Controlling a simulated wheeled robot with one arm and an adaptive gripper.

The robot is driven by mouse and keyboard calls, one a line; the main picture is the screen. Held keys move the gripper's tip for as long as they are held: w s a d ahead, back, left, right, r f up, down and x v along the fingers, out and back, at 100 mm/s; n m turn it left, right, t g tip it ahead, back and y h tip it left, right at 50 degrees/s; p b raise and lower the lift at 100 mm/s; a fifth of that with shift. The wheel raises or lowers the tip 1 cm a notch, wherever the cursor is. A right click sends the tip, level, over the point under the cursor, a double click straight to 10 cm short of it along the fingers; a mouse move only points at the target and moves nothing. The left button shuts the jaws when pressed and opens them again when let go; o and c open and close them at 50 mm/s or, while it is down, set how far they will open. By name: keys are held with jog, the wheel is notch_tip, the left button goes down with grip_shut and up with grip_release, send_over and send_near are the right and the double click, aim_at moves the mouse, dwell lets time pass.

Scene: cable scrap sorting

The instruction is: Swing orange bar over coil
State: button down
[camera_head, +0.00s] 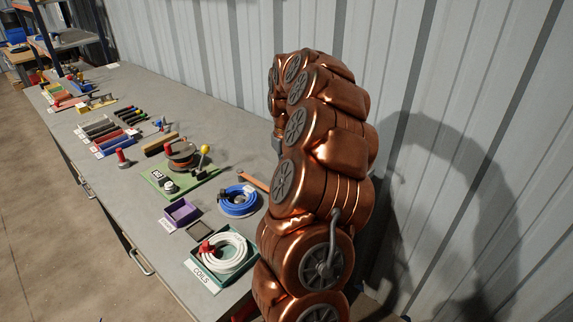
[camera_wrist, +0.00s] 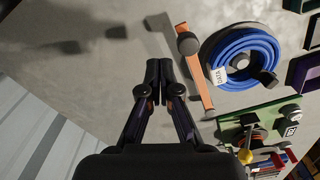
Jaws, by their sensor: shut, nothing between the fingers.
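The orange bar (camera_wrist: 196,80) lies beside the blue cable coil (camera_wrist: 238,58) in the wrist view, with a round black knob (camera_wrist: 188,43) near its upper end. The coil carries a white DATA tag. The bar runs along the coil's left side, and I cannot tell whether they touch. In the head view part of the bar (camera_head: 256,183) shows behind the coil (camera_head: 238,203), partly hidden by my arm. My gripper (camera_wrist: 158,68) is shut and empty, to the left of the bar in the wrist view. My arm hides it in the head view.
A green tray (camera_head: 250,262) labelled COILS holds a white coil (camera_head: 224,252). A purple tray (camera_head: 181,212) and a green board (camera_head: 160,182) with a spool and a yellow-knobbed lever stand nearby. The corrugated wall (camera_head: 440,60) runs behind the bench. Bare bench (camera_wrist: 75,70) lies left of my gripper.

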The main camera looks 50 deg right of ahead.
jog(key=shift+f, duration=1.75)
jog(key=shift+a+f, duration=0.15)
jog(key=shift+a, duration=0.05)
jog(key=shift+w+a, duration=0.15)
jog(key=shift+a, duration=2.5)
jog(key=shift+w+a+f+b, duration=0.15)
jog(key=shift+a+b, duration=0.1)
jog(key=shift+a, duration=0.45)
jog(key=shift+w+a+b, duration=0.15)
jog(key=shift+a+b, duration=0.1)
jog(key=shift+a, duration=0.4)
jog(key=shift+w+a+b, duration=0.2)
jog(key=shift+w+a, duration=0.15)
jog(key=shift+a, duration=0.35)
jog(key=shift+w+a+b, duration=0.15)
jog(key=shift+w+a, duration=0.15)
jog(key=shift+a, duration=0.35)
jog(key=shift+w+a+b, duration=0.2)
jog(key=shift+w+a, duration=0.15)
jog(key=shift+a, duration=0.35)
jog(key=shift+w+a, duration=0.6)
jog(key=shift+a, duration=0.1)
jog(key=shift+s+d+b, duration=0.1)
jog(key=shift+b, duration=0.25)
jog(key=shift+s+d+r, duration=0.2)
jog(key=shift+d+r, duration=0.05)
